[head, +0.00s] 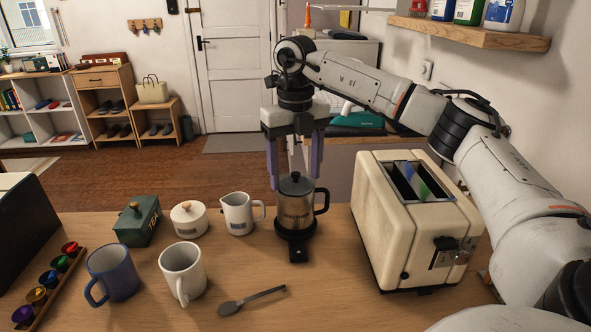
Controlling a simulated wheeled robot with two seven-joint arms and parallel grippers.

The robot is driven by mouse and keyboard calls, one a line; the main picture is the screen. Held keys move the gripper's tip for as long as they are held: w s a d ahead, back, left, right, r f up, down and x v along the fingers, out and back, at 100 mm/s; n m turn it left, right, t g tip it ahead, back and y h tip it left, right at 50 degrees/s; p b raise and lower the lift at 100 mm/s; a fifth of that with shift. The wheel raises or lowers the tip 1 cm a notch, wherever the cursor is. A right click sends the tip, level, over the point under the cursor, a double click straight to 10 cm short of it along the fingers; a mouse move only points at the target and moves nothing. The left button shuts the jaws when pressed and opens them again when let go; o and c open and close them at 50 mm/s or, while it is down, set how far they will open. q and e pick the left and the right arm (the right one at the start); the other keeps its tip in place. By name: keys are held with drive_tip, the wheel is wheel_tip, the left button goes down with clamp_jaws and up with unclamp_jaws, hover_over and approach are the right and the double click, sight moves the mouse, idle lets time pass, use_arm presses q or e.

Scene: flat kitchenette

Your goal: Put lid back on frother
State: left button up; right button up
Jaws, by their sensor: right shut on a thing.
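The frother (295,212) is a metal jug with a dark handle on its right, standing upright on a black base at the middle of the counter. Its dark lid (297,184), with a small knob on top, is at the jug's mouth and looks about level. I cannot tell whether it is fully seated or slightly above the rim. My right gripper (295,178) points down from above, its purple fingers on either side of the lid, shut on it. The exact contact is hard to see. My left gripper is not in view.
A cream toaster (413,230) stands close on the right. A small white pitcher (238,214), white sugar pot (189,219), green tea box (137,222), white mug (183,271) and blue mug (113,272) stand left. A spoon (252,299) lies in front; bare counter surrounds it.

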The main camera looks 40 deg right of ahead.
drive_tip(key=o, duration=1.4)
drive_tip(key=shift+r, duration=0.15)
drive_tip(key=shift+r, duration=3.4)
clamp_jaws()
drive_tip(key=shift+f, duration=0.2)
